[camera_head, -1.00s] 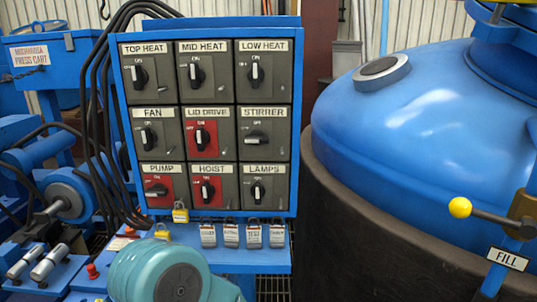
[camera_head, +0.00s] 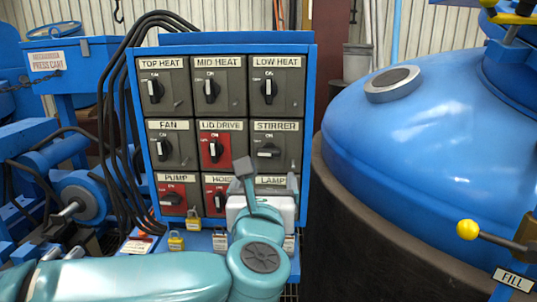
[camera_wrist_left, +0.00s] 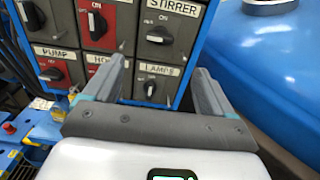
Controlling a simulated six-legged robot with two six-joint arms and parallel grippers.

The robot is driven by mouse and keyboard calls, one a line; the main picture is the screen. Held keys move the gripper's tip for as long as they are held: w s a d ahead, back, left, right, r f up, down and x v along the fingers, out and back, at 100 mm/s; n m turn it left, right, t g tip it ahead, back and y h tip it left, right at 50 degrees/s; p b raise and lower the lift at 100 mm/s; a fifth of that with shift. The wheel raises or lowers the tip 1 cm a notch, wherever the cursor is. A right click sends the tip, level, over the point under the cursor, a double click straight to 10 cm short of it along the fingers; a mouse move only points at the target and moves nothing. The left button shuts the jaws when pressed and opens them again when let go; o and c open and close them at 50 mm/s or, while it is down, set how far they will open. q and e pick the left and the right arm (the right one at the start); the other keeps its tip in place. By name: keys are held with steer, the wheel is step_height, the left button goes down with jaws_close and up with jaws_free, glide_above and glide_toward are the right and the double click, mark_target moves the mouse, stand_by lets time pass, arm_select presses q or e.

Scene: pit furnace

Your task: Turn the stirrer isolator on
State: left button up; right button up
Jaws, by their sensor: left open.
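The stirrer isolator (camera_head: 270,151) is a black rotary handle on a grey panel labelled STIRRER, in the right column, middle row of the switch cabinet. Its handle lies horizontal. It also shows in the left wrist view (camera_wrist_left: 158,36), near the top. My left gripper (camera_head: 268,175) is open and empty, in front of the cabinet and below the stirrer handle, not touching it as far as I can see. In the left wrist view its two grey fingers (camera_wrist_left: 161,73) are spread either side of the LAMPS switch. My right gripper is out of view.
Neighbouring switches are LID DRIVE (camera_head: 214,148) on red, LOW HEAT (camera_head: 268,90) above and LAMPS below, partly hidden by my gripper. Yellow padlocks (camera_head: 176,241) hang by the shelf. Black cables (camera_head: 110,110) run left of the cabinet. A large blue vessel (camera_head: 420,130) stands right.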

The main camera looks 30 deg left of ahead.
mark_target(269, 153)
arm_select(q)
steer(key=x, duration=1.4)
steer(key=shift+d, duration=0.1)
steer(key=c, duration=1.1)
steer(key=shift+o, duration=0.2)
